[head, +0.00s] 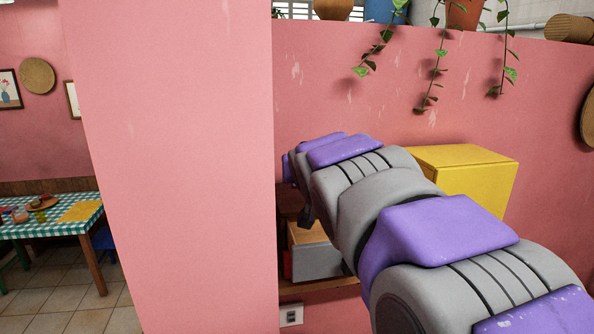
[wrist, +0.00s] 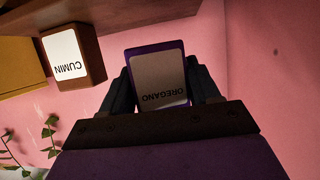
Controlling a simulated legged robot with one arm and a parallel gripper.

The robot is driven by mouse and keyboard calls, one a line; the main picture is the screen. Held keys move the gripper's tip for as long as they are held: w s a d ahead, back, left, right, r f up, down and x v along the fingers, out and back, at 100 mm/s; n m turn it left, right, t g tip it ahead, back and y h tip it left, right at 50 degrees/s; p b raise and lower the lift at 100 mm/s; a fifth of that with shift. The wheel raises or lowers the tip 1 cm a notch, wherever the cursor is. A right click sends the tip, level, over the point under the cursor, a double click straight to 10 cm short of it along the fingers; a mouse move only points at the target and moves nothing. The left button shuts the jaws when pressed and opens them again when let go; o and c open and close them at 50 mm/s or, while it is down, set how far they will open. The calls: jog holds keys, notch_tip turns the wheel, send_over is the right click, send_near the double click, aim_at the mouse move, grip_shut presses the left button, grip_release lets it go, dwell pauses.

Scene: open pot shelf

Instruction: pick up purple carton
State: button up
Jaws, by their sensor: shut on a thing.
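The purple carton (wrist: 158,52), with a pale label reading OREGANO upside down, shows in the wrist view. My gripper (wrist: 160,72) is shut on it, with a dark finger on each side. The carton's lower part in that view is hidden behind the gripper body. In the head view my arm reaches toward the pink wall, and the carton cannot be made out there.
A brown CUMIN box (wrist: 75,55) is against a wooden shelf board (wrist: 110,18) in the wrist view. In the head view, a yellow box (head: 465,185) and grey box (head: 316,255) are by my arm. A pink pillar (head: 180,170) stands left.

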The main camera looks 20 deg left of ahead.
jog(key=s+d+r+b, duration=0.1)
jog(key=s+d+b, duration=0.1)
jog(key=s+d, duration=0.6)
jog(key=shift+s, duration=0.65)
